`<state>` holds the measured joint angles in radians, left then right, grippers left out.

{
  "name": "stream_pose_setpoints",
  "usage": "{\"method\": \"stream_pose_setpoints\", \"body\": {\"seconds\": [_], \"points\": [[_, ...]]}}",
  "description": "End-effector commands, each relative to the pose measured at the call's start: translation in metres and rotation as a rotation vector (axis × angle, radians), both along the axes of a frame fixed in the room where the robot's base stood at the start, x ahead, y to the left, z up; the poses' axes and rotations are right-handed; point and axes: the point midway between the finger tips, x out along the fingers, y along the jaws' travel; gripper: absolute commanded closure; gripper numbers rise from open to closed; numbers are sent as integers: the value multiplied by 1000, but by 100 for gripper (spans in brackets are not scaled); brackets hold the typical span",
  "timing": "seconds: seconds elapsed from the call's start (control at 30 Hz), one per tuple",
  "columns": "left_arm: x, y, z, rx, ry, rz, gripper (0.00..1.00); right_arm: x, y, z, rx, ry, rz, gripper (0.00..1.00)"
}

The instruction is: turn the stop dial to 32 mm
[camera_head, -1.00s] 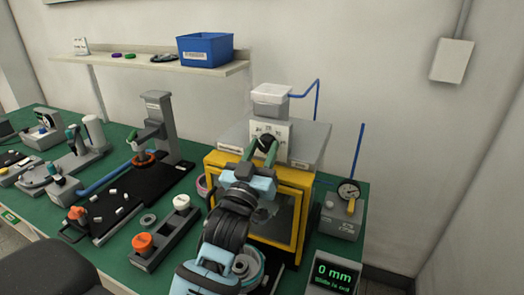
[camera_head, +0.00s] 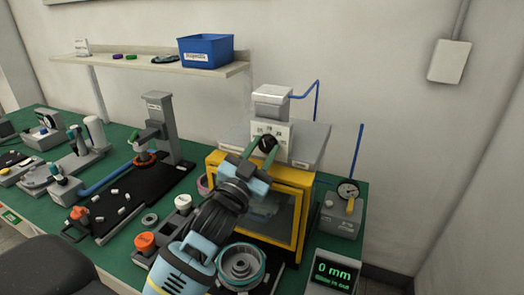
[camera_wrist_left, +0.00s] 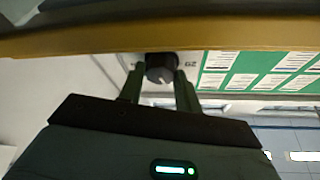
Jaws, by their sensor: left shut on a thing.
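The stop dial is a dark round knob (camera_head: 267,143) on the pale front plate (camera_head: 285,133) of the press above the yellow-framed guard. My left gripper (camera_head: 260,148) is shut on the dial, with one green finger on each side of it. The dial also shows in the left wrist view (camera_wrist_left: 161,68) between the two fingers, with part of a printed scale beside it. The green display (camera_head: 333,273) at the lower right reads 0 mm; its smaller second line is too small to read surely. My right gripper is not in view.
The yellow guard frame (camera_head: 300,220) stands just below the dial. A grey unit with a gauge (camera_head: 347,190) stands to its right. A round grey-and-teal part (camera_head: 241,265) lies in front. A blue bin (camera_head: 206,50) sits on the wall shelf.

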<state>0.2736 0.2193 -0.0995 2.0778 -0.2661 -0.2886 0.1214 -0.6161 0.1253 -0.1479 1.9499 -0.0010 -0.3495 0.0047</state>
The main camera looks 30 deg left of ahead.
Motion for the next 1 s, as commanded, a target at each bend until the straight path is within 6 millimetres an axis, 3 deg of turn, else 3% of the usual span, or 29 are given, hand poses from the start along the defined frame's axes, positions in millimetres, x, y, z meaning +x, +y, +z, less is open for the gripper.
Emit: {"method": "stream_pose_setpoints", "body": {"seconds": [0.6,1.0], "points": [[0,3,2,590,34,2,89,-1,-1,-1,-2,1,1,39],[0,4,3,874,51,2,89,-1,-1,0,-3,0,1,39]]}}
